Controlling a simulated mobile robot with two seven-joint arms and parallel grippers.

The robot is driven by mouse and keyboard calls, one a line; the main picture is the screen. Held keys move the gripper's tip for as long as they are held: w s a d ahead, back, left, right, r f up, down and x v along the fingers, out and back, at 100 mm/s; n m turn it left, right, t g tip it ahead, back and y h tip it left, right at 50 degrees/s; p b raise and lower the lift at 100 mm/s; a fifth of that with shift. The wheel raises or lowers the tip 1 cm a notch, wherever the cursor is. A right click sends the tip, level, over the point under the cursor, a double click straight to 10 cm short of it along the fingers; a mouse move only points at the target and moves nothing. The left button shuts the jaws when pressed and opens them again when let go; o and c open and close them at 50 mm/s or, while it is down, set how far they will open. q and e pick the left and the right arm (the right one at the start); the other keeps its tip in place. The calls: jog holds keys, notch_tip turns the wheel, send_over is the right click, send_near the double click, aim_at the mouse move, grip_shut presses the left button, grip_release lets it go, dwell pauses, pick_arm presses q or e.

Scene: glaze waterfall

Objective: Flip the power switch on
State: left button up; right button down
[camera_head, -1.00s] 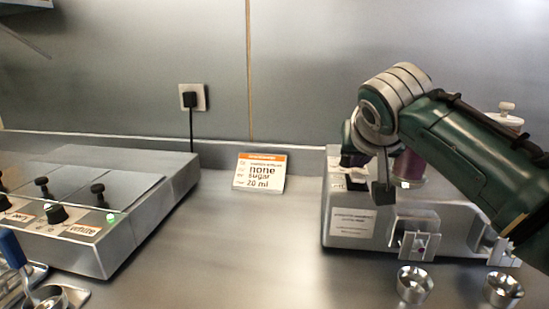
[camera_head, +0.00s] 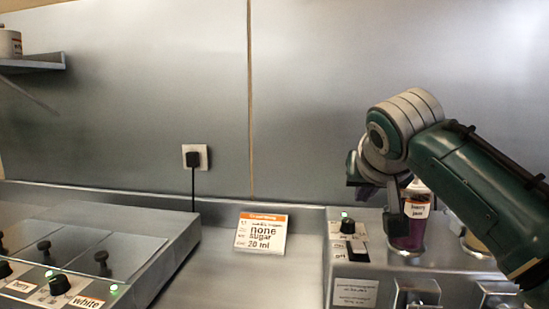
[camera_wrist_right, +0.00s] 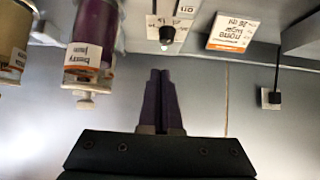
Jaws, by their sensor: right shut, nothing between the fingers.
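In the right wrist view, the shut fingers (camera_wrist_right: 161,75) point toward the panel's black knob (camera_wrist_right: 166,33), with a gap between. My left gripper is not in view.
A purple berry jam jar (camera_head: 408,233) stands on the machine, close right of the gripper. A lidded metal unit (camera_head: 120,240) with knobs and green lamps is at left. A wall socket (camera_head: 196,157) holds a plug.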

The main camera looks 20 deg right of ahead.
jog(key=s+r, duration=0.1)
jog(key=s+a+r, duration=0.1)
jog(key=r, duration=0.1)
jog(key=s+r, duration=0.1)
jog(key=shift+a+r, duration=0.35)
jog(key=s+a+f+n+g+y+p, duration=0.1)
jog(key=s+a+f+n, duration=0.15)
jog(key=s+f, duration=0.35)
jog(key=s+a+f+n+g+y, duration=0.1)
jog(key=s+a+f+n+y, duration=0.1)
jog(key=s+a+f, duration=0.35)
jog(key=s+a+f+n+g+y, duration=0.1)
jog(key=s+a+f+n+g, duration=0.1)
jog(key=s, duration=0.6)
jog(key=s+a+f+n+g+y, duration=0.1)
jog(key=s+a+f+n, duration=0.15)
jog(key=s, duration=0.65)
notch_tip(320, 180, up, 39)
jog(key=p, duration=3.8)
jog(key=shift+a+m+p, duration=0.15)
jog(key=shift+m+p, duration=0.25)
jog(key=shift+w+f, duration=0.1)
jog(key=shift+f, duration=0.1)
